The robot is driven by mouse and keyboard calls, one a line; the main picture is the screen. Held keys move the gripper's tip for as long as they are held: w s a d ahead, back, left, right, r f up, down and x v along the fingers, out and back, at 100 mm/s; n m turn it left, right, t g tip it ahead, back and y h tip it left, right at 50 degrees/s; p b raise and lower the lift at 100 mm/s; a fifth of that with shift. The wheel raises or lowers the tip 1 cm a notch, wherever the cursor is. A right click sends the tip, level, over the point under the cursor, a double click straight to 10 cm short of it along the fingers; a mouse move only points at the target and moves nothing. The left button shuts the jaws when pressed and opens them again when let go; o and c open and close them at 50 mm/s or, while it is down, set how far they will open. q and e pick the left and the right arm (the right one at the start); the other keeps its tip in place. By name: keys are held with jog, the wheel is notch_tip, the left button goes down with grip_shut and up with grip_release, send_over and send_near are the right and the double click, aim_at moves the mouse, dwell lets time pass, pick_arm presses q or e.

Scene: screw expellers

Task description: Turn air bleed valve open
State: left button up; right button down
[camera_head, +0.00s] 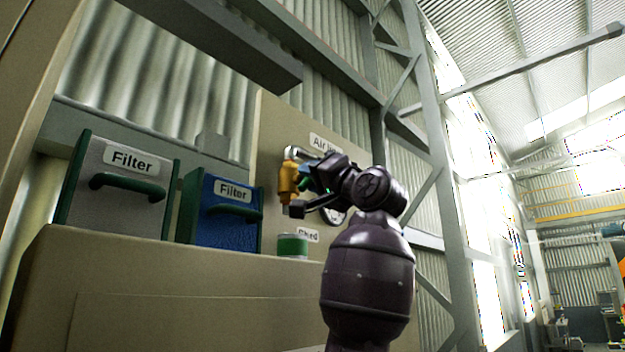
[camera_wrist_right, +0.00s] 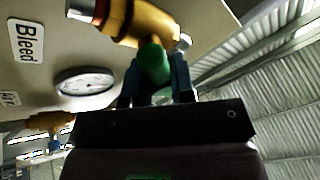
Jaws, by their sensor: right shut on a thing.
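The air bleed valve (camera_head: 288,182) is a brass-yellow fitting on a beige panel, under a chrome pipe bend. Its yellow body (camera_wrist_right: 140,22) and green handle (camera_wrist_right: 153,64) show close up in the right wrist view. My right gripper (camera_head: 303,186) reaches it from the right, and its fingers (camera_wrist_right: 157,82) are on both sides of the green handle, shut on it. The arm hides part of the valve in the head view. My left gripper is not in view.
A round gauge (camera_wrist_right: 86,81) and a "Bleed" label (camera_wrist_right: 27,41) are on the panel close to the valve. A green cylinder (camera_head: 292,246) stands below it. A blue filter box (camera_head: 226,214) and a grey filter box (camera_head: 112,190) with green handles stand to the left.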

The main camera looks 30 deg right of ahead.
jog(key=n+g+y, duration=0.1)
jog(key=n+y, duration=0.1)
jog(key=n, duration=0.1)
jog(key=n+y+p, duration=0.1)
jog(key=n+y, duration=0.1)
jog(key=n, duration=0.2)
jog(key=shift+r+g, duration=0.2)
jog(key=shift+g, duration=0.2)
jog(key=shift+a+n+g+y+p, duration=0.1)
jog(key=shift+n+g+y+p, duration=0.7)
jog(key=shift+n, duration=1.4)
jog(key=shift+f+y, duration=0.1)
jog(key=shift+y, duration=0.2)
jog(key=shift+n+g, duration=0.3)
jog(key=shift+n, duration=0.1)
jog(key=c, duration=1)
grip_release()
jog(key=shift+s+a, duration=0.1)
jog(key=shift+c, duration=0.2)
